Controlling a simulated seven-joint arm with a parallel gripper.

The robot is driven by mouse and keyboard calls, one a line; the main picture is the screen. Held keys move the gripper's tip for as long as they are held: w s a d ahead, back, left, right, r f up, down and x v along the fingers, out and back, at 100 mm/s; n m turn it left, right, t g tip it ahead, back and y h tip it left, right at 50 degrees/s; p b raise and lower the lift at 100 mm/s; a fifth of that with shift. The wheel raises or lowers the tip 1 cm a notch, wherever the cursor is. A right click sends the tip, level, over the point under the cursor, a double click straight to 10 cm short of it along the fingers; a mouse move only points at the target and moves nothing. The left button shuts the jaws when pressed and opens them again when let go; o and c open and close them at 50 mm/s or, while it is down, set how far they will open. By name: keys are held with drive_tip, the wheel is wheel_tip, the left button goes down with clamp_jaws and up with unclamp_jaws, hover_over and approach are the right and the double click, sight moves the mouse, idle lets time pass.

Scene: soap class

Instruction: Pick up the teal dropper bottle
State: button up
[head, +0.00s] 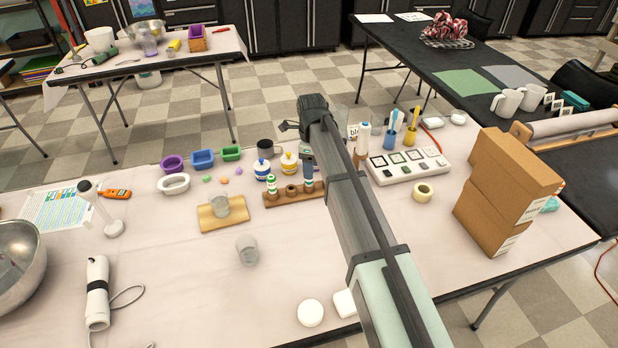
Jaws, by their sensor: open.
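A wooden rack (280,199) stands in the middle of the table and holds small dropper bottles. A bottle with a green-and-white label (271,186) stands at its left end, a brown one (291,191) in the middle, and another small bottle with a bluish-teal band (309,186) at its right end. The colours are too small to tell surely which is the teal one. My gripper (308,165) points down close above the right-end bottle, partly hidden by my arm. It is open; whether a finger touches the bottle cannot be told.
Blue and yellow-labelled jars (289,164) and a black mug (269,148) stand just behind the rack. A wooden board (239,217) with a glass beaker is left. A white sample tray (405,166) and cardboard boxes (505,190) are right.

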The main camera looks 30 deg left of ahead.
drive_tip(key=shift+s+a+f, duration=0.1)
drive_tip(key=shift+a+f, duration=0.05)
drive_tip(key=shift+f, duration=1.2)
drive_tip(key=shift+a+f, duration=0.15)
drive_tip(key=shift+f, duration=1.2)
drive_tip(key=c, duration=1.1)
